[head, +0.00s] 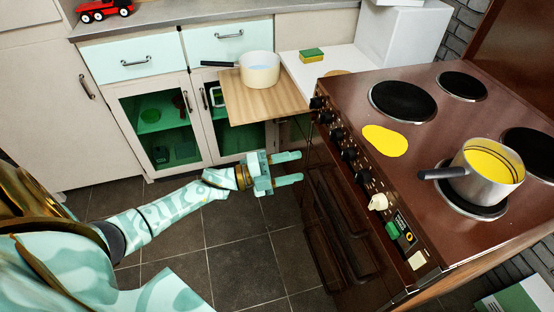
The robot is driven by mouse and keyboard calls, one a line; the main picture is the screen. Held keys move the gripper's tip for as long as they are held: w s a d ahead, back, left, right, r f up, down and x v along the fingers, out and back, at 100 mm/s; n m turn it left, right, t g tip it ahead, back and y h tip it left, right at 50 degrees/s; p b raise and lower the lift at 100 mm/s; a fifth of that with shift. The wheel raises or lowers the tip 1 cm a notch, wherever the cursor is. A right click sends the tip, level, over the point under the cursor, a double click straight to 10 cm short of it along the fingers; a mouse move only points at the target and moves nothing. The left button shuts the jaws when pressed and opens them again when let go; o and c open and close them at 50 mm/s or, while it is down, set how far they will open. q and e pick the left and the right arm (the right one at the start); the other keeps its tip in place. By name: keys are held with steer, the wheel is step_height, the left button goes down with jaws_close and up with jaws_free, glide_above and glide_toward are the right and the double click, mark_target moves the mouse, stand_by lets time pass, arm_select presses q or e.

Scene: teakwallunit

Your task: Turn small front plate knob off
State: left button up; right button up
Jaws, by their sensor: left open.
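The brown stove (440,125) stands at the right with a row of dark knobs (348,154) along its front edge. A larger cream knob (378,202) sits beyond them, nearer the bottom of the view. I cannot tell which knob belongs to the small front plate or how it is set. A steel pot (487,178) with yellow contents stands on a front plate (470,209) and hides most of it. My left gripper (288,168) is open and empty, its fingers pointing right toward the stove front, apart from the knobs. My right gripper is out of view.
A yellow patch (386,141) lies on the stove top. A cream saucepan (260,70) stands on a pulled-out wooden board (240,104) beside the stove. A sponge (312,55) lies on the white surface behind. The tiled floor (230,260) before the stove is clear.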

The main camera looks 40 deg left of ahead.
arm_select(q)
steer(key=shift+v, duration=1.9)
